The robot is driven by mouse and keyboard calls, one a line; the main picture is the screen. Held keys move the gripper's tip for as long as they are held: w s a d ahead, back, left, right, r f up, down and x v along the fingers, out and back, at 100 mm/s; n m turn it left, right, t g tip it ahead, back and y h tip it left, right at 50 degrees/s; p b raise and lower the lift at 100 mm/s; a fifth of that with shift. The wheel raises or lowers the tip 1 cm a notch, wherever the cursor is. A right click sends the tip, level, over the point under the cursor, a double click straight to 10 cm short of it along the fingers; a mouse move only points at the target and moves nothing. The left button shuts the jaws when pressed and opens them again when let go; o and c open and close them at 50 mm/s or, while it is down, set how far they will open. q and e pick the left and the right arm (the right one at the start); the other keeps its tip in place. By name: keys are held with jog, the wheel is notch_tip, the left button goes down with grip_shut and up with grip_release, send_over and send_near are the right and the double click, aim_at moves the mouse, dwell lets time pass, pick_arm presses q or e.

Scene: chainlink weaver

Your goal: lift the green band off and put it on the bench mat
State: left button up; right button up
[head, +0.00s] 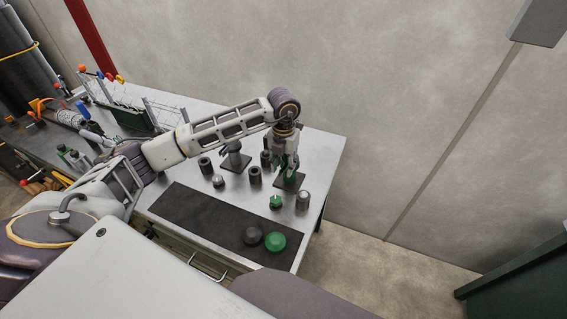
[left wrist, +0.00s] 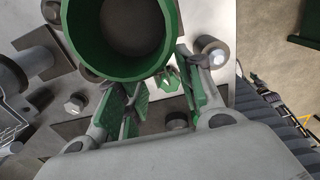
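My left gripper (head: 289,168) points down over a dark square stand plate (head: 289,181) at the right of the bench. Its green-padded fingers (left wrist: 160,85) are apart, with a gap between them. A wide green ring, the green band (left wrist: 118,76), fills the top of the left wrist view, right by the fingertips. I see no finger inside the ring, and cannot tell whether the pads touch it. In the head view the gripper mostly hides that spot. The bench mat (head: 190,213) is a dark strip along the bench's front. My right gripper is out of view.
A green round piece (head: 275,241) and a dark one (head: 252,236) lie at the mat's right end. A green-topped piece (head: 276,202) and a metal cylinder (head: 303,200) stand near the gripper. Another stand (head: 235,160) is to the left. The mat's left and middle are clear.

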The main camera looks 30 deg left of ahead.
pick_arm(q)
jog(key=shift+f+b, duration=0.4)
jog(key=shift+f, duration=0.45)
grip_shut()
